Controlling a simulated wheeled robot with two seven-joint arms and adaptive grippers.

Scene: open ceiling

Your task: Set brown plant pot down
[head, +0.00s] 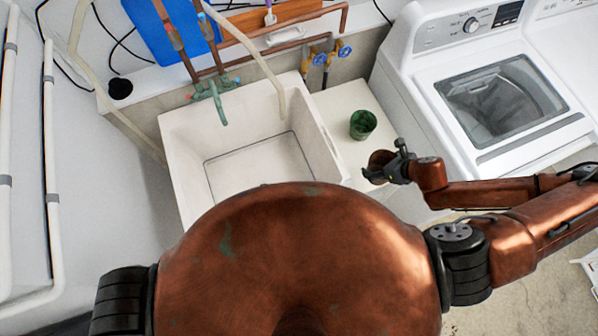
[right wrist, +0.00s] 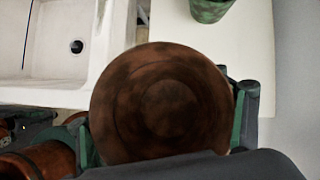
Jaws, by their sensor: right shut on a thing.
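The brown plant pot (head: 378,160) is in my right gripper (head: 384,172), near the front right edge of the white counter (head: 342,100) beside the sink. In the right wrist view the pot (right wrist: 160,95) shows one round face with rings, between the green-grey fingers of the gripper (right wrist: 165,125). The gripper is shut on it. The pot covers part of the counter (right wrist: 235,45) in that view; I cannot tell its height above the surface. My left gripper is not in view.
A green pot (head: 363,125) stands on the counter, just beyond the brown pot. A white sink (head: 180,150) is on the left, with a green faucet (head: 216,100). A washing machine (head: 455,130) stands at the right. Bare counter lies around the green pot.

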